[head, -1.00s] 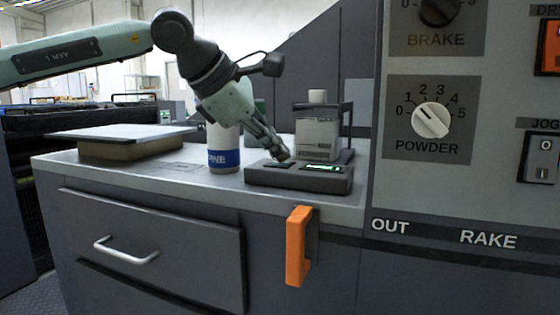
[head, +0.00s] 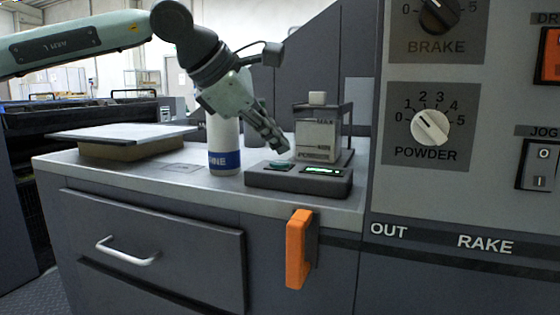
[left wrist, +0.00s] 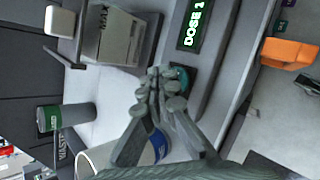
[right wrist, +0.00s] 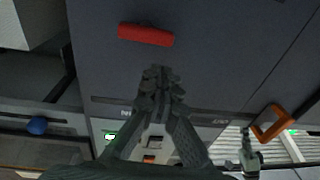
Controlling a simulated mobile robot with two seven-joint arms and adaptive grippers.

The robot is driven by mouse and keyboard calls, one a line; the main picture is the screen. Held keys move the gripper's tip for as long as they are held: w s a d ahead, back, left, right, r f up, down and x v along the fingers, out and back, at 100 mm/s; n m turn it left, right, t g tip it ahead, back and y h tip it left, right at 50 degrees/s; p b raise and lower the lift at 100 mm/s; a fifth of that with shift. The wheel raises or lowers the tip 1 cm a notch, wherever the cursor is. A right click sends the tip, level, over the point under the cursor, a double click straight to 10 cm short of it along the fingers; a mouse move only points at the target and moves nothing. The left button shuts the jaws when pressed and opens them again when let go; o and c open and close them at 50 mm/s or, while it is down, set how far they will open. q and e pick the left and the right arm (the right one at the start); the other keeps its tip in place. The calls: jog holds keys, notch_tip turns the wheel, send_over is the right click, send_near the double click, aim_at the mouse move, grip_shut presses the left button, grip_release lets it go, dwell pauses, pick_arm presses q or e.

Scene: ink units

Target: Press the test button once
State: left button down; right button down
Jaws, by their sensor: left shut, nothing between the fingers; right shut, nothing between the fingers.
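The dark dosing device (head: 300,182) sits near the counter's front edge. A teal button (head: 281,164) shows on its left part, beside a lit green display (head: 323,171). In the left wrist view the display (left wrist: 193,25) reads "DOSE 1". My left gripper (head: 279,146) is shut and empty, its tips just above the button in the head view. In the left wrist view the shut fingertips (left wrist: 160,84) partly cover the teal button (left wrist: 181,77). My right gripper (right wrist: 160,82) is shut and empty, in front of dark panels, and is out of the head view.
A white bottle with a blue band (head: 224,158) stands left of the device. A container marked MAX (head: 317,138) stands behind it. An orange handle (head: 298,248) sticks out below the counter edge. The right wrist view shows a red handle (right wrist: 146,35).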

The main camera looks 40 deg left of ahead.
aim_at(277, 163)
pick_arm(q)
jog(key=shift+r+p, duration=1.85)
jog(key=shift+r, duration=0.65)
jog(key=shift+f, duration=0.1)
